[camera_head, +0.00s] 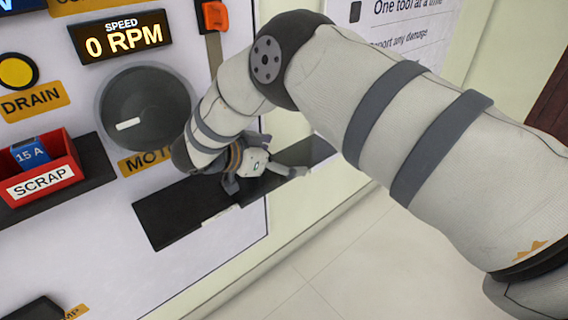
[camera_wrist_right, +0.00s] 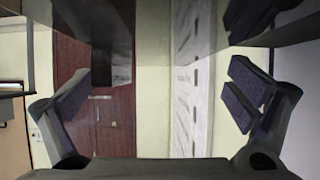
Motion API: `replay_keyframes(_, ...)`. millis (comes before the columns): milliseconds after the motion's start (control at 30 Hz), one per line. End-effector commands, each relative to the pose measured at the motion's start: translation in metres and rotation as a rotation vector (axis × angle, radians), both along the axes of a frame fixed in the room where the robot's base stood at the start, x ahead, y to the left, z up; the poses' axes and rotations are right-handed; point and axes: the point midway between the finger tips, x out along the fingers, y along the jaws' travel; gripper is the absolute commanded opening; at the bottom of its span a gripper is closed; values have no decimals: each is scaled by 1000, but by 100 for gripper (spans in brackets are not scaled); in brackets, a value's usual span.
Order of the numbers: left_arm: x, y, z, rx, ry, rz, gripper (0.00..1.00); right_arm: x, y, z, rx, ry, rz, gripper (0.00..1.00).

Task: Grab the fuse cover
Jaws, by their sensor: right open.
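I cannot make out a fuse cover for certain in either view. In the head view my right gripper (camera_head: 264,172) is over the dark shelf (camera_head: 170,213) low on the white panel, and my forearm hides part of that area. In the right wrist view the right gripper (camera_wrist_right: 160,95) is open, its two fingers wide apart with nothing between them. A dark ledge (camera_wrist_right: 200,35) crosses the top of that view, with a dark block (camera_wrist_right: 111,75) below its left part. My left gripper is not in view.
A red SCRAP bin (camera_head: 50,182) holds a blue 15 A piece (camera_head: 31,153) on a dark shelf at left. A round dark motor dial (camera_head: 146,105) sits above the lower shelf. An orange-topped lever (camera_head: 213,15) is at the top. Clear floor (camera_head: 320,280) lies lower right.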

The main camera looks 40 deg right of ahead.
Motion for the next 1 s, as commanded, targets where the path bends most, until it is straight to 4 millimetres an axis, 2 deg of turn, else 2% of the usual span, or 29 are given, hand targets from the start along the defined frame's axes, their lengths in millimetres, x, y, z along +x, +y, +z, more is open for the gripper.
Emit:
replay_keyframes(233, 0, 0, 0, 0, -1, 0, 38, 1, -5, -3, 0, -2, 1, 98)
replay_keyframes(267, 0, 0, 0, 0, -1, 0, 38, 1, -5, -3, 0, -2, 1, 96)
replay_keyframes(500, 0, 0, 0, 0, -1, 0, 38, 1, -5, -3, 0, -1, 0, 42)
replay_keyframes(533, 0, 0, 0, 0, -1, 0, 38, 0, -5, -3, 0, -1, 0, 37)
replay_keyframes(833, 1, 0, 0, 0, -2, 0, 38, 1, -5, 1, 0, -3, 1, 37)
replay_keyframes(933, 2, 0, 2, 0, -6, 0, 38, 1, -5, 13, -1, -4, 0, 37)
replay_keyframes(1000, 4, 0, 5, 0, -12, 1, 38, 1, -5, 28, 1, -7, 0, 37)
